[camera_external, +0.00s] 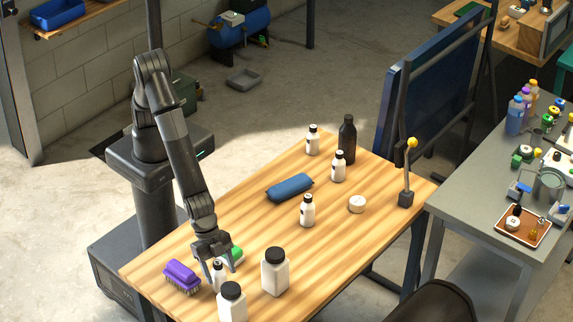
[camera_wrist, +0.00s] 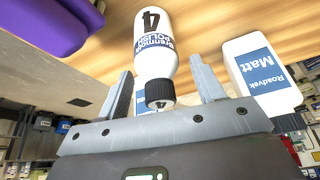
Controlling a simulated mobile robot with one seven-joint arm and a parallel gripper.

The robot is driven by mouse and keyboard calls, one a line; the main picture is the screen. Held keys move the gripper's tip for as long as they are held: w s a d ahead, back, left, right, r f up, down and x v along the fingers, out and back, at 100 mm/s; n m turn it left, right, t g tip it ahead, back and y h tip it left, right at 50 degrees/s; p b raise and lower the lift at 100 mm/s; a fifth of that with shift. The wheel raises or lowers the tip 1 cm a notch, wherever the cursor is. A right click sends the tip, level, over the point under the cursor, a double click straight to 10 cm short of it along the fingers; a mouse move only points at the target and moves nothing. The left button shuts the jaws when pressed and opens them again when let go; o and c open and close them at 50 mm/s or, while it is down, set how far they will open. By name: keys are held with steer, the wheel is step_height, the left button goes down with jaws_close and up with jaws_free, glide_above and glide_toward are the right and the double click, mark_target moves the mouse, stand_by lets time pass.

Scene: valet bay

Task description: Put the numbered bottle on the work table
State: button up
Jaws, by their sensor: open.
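A small white bottle (camera_external: 219,277) with a black cap stands on the wooden work table (camera_external: 245,225) near its front left end. In the wrist view the bottle (camera_wrist: 153,45) shows a large "4" and the word "POLISH" on its label. My gripper (camera_external: 217,266) is low over the table at this bottle. In the wrist view my gripper (camera_wrist: 163,85) is open, with one finger on each side of the bottle's cap and upper part. Gaps show on both sides. Other small white bottles (camera_external: 307,211) (camera_external: 338,167) (camera_external: 313,141) stand farther back; their numbers are unreadable.
A purple brush (camera_external: 181,275) lies left of my gripper. Two large white bottles (camera_external: 275,272) (camera_external: 232,304) stand close on its right and front. A green-topped item (camera_external: 236,255) is just behind. A blue roll (camera_external: 289,187), white puck (camera_external: 357,204) and black bottle (camera_external: 347,140) are farther back.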

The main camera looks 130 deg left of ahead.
steer(key=s+a+r, duration=0.4)
steer(key=r, duration=0.5)
steer(key=s+a+r, duration=0.4)
steer(key=a+r, duration=0.1)
steer(key=r, duration=0.5)
steer(key=s+a+r+n, duration=0.2)
steer(key=s+a+r, duration=0.5)
steer(key=s+a, duration=0.15)
steer(key=s+a+r, duration=0.1)
steer(key=s+a, duration=0.3)
steer(key=s, duration=0.4)
steer(key=s+a+r+t+y, duration=0.1)
steer(key=s+a, duration=0.3)
steer(key=s, duration=0.5)
steer(key=shift+a+r+n, duration=0.3)
steer(key=shift+a+r, duration=0.05)
steer(key=shift+r, duration=0.2)
